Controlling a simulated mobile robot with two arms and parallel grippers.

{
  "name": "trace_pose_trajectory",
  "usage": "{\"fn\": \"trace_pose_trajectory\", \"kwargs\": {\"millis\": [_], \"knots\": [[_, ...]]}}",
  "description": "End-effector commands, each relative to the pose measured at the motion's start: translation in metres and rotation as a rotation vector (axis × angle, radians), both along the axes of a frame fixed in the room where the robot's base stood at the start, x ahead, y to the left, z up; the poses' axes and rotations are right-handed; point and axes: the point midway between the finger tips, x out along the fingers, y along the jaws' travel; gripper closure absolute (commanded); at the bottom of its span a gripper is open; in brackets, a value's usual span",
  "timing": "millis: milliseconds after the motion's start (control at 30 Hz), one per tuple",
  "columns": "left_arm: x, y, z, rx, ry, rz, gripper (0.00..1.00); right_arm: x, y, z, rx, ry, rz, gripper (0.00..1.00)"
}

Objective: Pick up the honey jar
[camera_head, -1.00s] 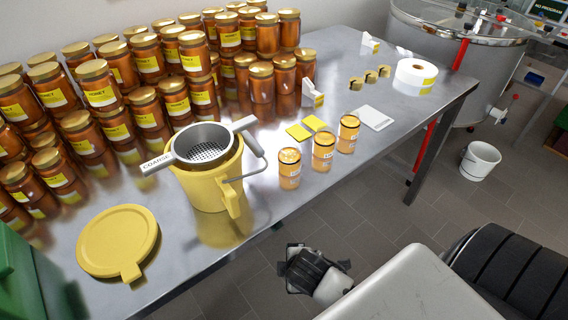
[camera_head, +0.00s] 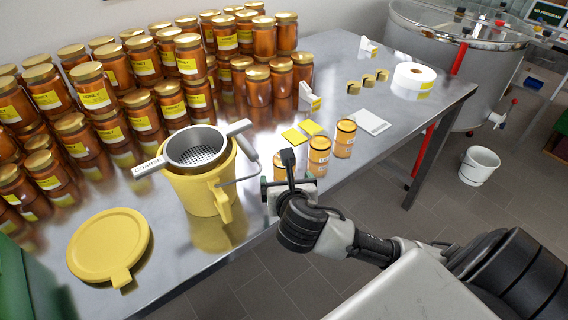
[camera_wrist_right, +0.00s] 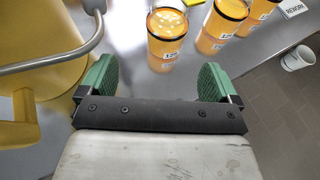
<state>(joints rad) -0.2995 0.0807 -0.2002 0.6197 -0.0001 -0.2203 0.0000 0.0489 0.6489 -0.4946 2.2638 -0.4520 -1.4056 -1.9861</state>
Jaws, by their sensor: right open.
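Three small amber honey jars stand upright in a slanting row near the table's front edge. The nearest jar (camera_head: 280,162) is partly hidden behind my right gripper (camera_head: 288,186); the middle jar (camera_head: 318,157) and the far jar (camera_head: 344,139) stand clear to its right. In the right wrist view my right gripper (camera_wrist_right: 155,80) is open, with green pads apart and nothing between them. The nearest jar (camera_wrist_right: 166,42) stands just beyond the fingertips, roughly between them. The middle jar (camera_wrist_right: 221,26) is further right. My left gripper is not in view.
A yellow strainer bucket (camera_head: 203,190) with a handle stands close left of the gripper. A yellow lid (camera_head: 108,246) lies at front left. Stacked larger honey jars (camera_head: 95,92) fill the back left. Yellow labels (camera_head: 294,136) and a white card (camera_head: 371,122) lie behind the small jars.

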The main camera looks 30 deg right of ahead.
Motion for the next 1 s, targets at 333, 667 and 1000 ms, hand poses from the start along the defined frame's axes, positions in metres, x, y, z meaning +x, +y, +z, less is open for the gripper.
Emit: {"fn": "trace_pose_trajectory", "kwargs": {"millis": [333, 667, 1000], "knots": [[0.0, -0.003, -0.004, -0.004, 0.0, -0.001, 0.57, 0.041, -0.02, -0.017, -0.026, 0.002, 0.007, 0.08], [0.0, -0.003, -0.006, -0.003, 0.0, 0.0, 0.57, 0.064, -0.039, -0.036, -0.023, 0.004, 0.004, 0.08], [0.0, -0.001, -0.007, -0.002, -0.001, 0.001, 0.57, 0.085, -0.049, -0.046, -0.023, 0.002, 0.009, 0.08]]}}
